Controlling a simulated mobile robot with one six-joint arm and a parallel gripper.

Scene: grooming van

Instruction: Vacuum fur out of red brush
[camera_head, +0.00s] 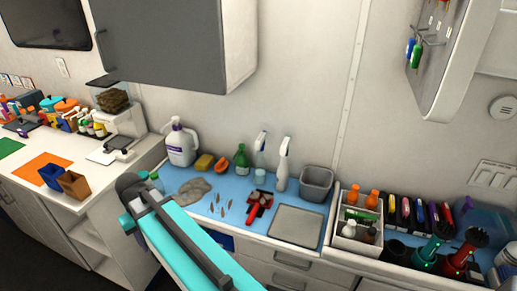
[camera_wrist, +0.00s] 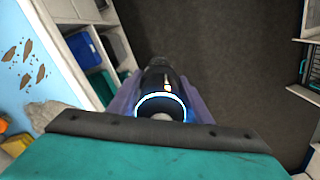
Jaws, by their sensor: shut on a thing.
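A red brush (camera_head: 258,207) lies on the blue counter mat (camera_head: 230,220), left of a flat grey tray. Grey-brown clumps that look like fur sit on it. Several thin brown tufts (camera_head: 218,204) lie to its left, and a grey heap (camera_head: 194,188) lies further left. My gripper (camera_wrist: 161,110) is shut on a dark, rounded device (camera_wrist: 166,80) with a glowing blue-white ring, probably a handheld vacuum. Purple parts flank the device. It is over the dark floor in the wrist view, away from the mat. In the head view my teal arm hides the gripper and device.
A white jug (camera_head: 180,144), green bottle (camera_head: 242,158), spray bottles (camera_head: 282,165) and a grey bin (camera_head: 316,184) line the wall. The grey tray (camera_head: 296,226) and a white caddy (camera_head: 345,238) stand right of the brush. An overhead cabinet (camera_head: 170,40) hangs above.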

